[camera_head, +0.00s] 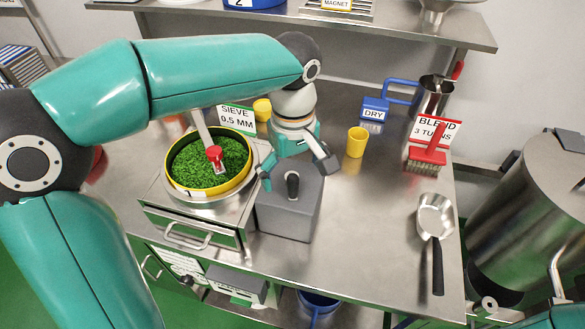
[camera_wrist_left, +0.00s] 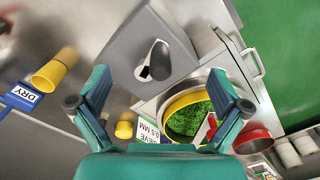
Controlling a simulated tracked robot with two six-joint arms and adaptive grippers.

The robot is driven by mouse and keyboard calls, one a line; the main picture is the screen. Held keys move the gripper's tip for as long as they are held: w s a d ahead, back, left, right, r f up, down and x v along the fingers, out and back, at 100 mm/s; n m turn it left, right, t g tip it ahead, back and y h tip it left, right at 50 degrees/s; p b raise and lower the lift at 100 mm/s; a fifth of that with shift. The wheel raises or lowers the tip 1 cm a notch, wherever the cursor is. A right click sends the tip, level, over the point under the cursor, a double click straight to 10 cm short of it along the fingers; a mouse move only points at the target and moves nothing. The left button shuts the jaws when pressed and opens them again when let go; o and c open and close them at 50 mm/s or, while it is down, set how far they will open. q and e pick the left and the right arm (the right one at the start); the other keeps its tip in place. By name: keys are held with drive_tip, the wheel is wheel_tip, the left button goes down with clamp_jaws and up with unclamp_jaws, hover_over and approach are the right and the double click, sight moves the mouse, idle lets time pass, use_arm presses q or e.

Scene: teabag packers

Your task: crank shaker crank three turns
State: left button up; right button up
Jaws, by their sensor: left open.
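The shaker is a steel unit (camera_head: 210,214) with a yellow-rimmed round sieve (camera_head: 176,184) full of green leaf. A grey box (camera_head: 283,217) stands against its right side, and the crank, with a dark upright handle (camera_head: 292,185), is on its top. My left gripper (camera_head: 298,172) is open and empty above the box, its fingers spread to either side of the handle in the head view. In the left wrist view the handle (camera_wrist_left: 159,58) lies ahead of the open gripper (camera_wrist_left: 158,104), apart from the fingers. My right gripper does not show.
A yellow cup (camera_head: 356,142), a metal jug (camera_head: 434,95), a red brush (camera_head: 427,150) and a scoop (camera_head: 436,222) are to the right. The steel tabletop (camera_head: 365,230) right of the box is clear. A shelf (camera_head: 400,32) runs behind.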

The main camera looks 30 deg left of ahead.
sight(293, 186)
use_arm(q)
drive_tip(key=shift+f+b, duration=1.4)
drive_tip(key=shift+f, duration=0.8)
drive_tip(key=c, duration=1.8)
